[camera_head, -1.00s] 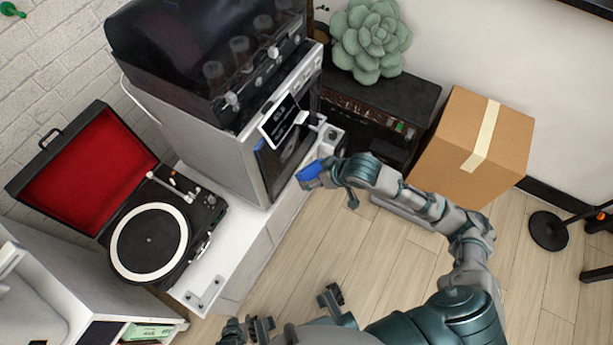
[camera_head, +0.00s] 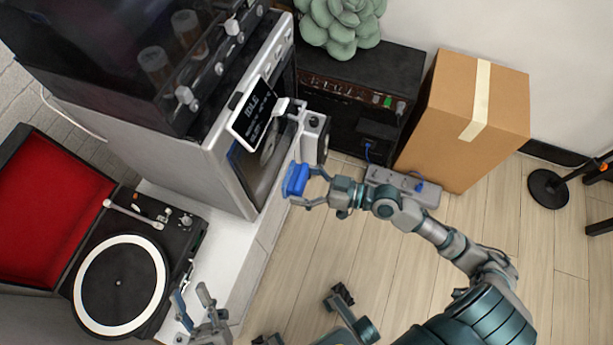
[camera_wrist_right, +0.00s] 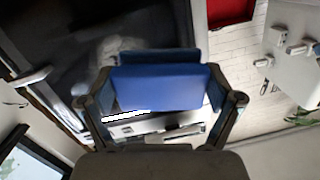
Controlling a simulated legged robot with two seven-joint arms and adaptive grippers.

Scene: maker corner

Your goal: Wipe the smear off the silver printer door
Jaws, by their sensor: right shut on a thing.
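The printer (camera_head: 188,165) stands at the upper left with its door (camera_head: 250,183) facing right; the door has a dark window in a silver frame. A pale cloudy patch shows at the window, also in the right wrist view (camera_wrist_right: 112,48); I cannot tell its full outline. My right gripper (camera_head: 299,181) is shut on a blue wiping block (camera_head: 294,179), held in front of the door with a visible gap. The block (camera_wrist_right: 160,87) lies across both fingers in the right wrist view and hides part of the door. My left gripper (camera_head: 191,292) is open and empty beside the turntable.
An "IDLE" display (camera_head: 256,113) and a white door handle (camera_head: 291,106) jut out near the door. An open record player (camera_head: 120,283) sits left on the white cabinet (camera_head: 228,262). A cardboard box (camera_head: 455,130), black amplifier and power strip (camera_head: 402,188) stand right.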

